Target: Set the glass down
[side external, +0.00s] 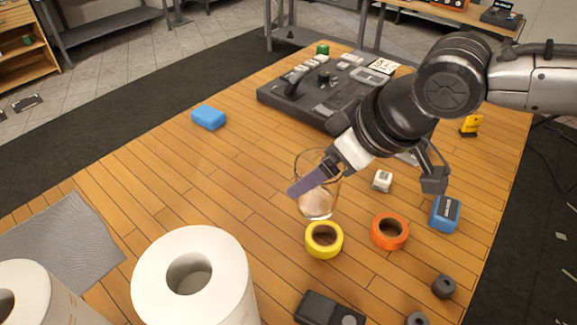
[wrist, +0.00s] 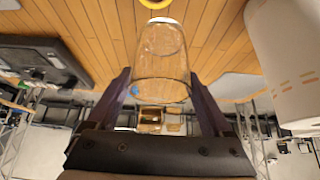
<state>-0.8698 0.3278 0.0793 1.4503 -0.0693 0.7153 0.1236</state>
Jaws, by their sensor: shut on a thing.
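The clear glass (side external: 318,201) is upright between the fingers of my gripper (side external: 318,178), just behind the yellow tape roll (side external: 324,240) in the side view. In the wrist view the glass (wrist: 162,62) sits between the two dark fingers of my gripper (wrist: 163,88), which are shut on it from both sides. I cannot tell whether its base touches the wooden table (side external: 165,185) or hangs a little above it. The far finger is partly hidden behind the glass and the arm in the side view.
An orange tape roll (side external: 390,231), a white cube (side external: 382,181) and a blue box (side external: 445,213) lie to the right. A white paper roll (side external: 194,280) stands front left. A dark console (side external: 300,100) is behind. A blue block (side external: 208,117) lies left, with bare table around it.

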